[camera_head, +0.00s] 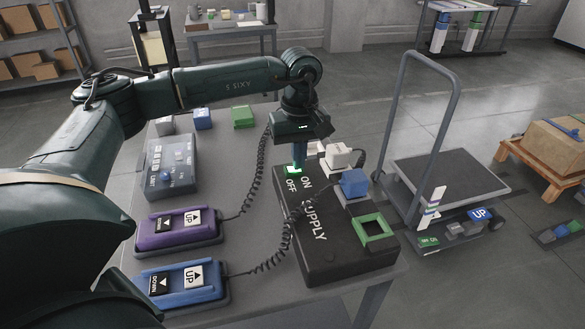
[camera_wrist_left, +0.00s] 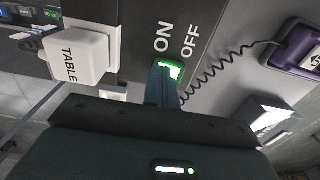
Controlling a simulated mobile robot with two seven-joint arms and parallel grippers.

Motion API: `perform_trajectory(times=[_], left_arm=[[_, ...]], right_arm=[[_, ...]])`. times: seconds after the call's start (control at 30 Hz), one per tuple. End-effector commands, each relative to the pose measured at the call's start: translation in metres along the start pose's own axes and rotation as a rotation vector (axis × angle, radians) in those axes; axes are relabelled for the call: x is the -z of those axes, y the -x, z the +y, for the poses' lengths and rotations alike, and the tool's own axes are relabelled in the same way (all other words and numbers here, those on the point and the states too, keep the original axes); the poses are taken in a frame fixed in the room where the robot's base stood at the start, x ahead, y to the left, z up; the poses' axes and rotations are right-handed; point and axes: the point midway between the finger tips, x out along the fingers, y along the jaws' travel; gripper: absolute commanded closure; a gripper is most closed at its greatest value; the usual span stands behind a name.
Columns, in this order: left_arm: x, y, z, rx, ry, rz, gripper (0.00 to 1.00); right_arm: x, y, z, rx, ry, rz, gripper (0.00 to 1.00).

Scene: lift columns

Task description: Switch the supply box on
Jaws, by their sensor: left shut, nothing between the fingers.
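The dark supply box (camera_head: 345,258) stands on the grey table, marked ON, OFF and SUPPLY. Its switch (camera_head: 294,170) has a green frame and a bright lit face; it also shows in the left wrist view (camera_wrist_left: 174,68). My left gripper (camera_head: 299,165) points down at the switch with its fingers shut and empty. The fingertips are at the switch and cover part of it; I cannot tell whether they press it. My right gripper is not in view.
A white plug (camera_head: 338,155) marked TABLE in the wrist view, a blue plug (camera_head: 354,183) and an empty green socket (camera_head: 373,230) sit along the box. Purple (camera_head: 178,234) and blue (camera_head: 181,286) handsets lie left of it, with coiled cords. A trolley (camera_head: 450,172) stands right.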

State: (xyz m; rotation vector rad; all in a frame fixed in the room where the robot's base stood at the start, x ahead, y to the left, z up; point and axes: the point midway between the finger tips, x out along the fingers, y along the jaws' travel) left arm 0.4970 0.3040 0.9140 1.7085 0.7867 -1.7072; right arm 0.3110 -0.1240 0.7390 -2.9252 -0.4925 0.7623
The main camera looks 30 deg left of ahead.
Motion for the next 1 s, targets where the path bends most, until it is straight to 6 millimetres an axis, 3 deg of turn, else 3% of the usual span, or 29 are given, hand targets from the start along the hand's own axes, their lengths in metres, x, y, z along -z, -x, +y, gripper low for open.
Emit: perform_trajectory(times=[0.8, 1.0], left_arm=[[0.000, 0.064, 0.000, 0.000, 0.000, 0.000, 1.00], [0.000, 0.070, 0.000, 0.001, 0.000, 0.000, 1.00]], right_arm=[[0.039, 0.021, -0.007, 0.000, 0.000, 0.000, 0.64], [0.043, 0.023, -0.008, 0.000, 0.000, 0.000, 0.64]])
